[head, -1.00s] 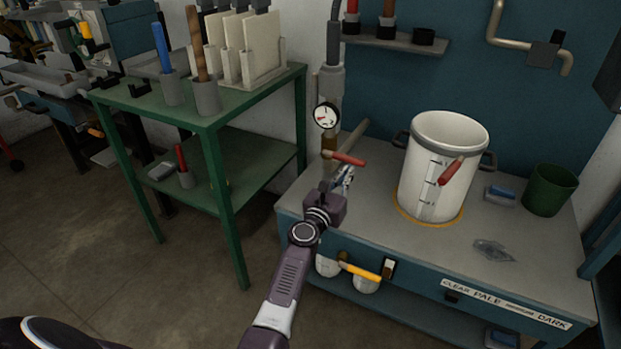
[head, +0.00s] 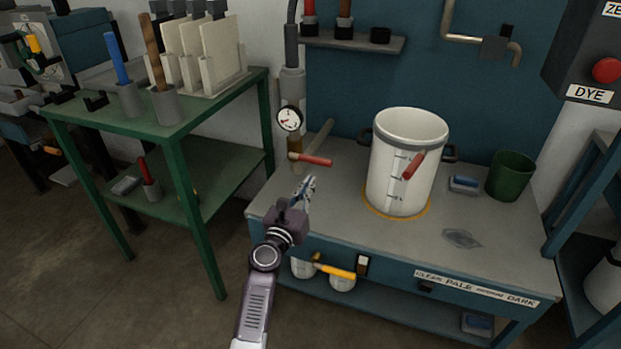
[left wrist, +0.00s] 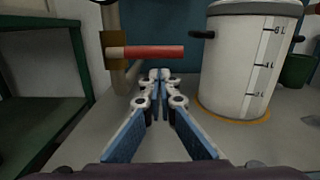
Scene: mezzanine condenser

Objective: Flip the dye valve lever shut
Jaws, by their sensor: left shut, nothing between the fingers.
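A red-handled lever (head: 314,160) sticks out to the right, about level, from a brass valve (head: 294,147) on the vertical pipe below the round gauge. No label shows on this valve. My left gripper (head: 309,183) is shut and empty, just in front of and below this lever, with a gap between them. In the left wrist view the red lever (left wrist: 152,52) lies across the picture, just above and beyond the fingertips (left wrist: 160,75). My right gripper is not in view.
A white graduated pot (head: 400,170), with another red handle (head: 413,166) at its front, stands right of the lever. A yellow handle (head: 336,271) sits below the bench top (head: 330,205). A green shelf table (head: 190,125) is left. A box labelled DYE (head: 590,93) hangs right.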

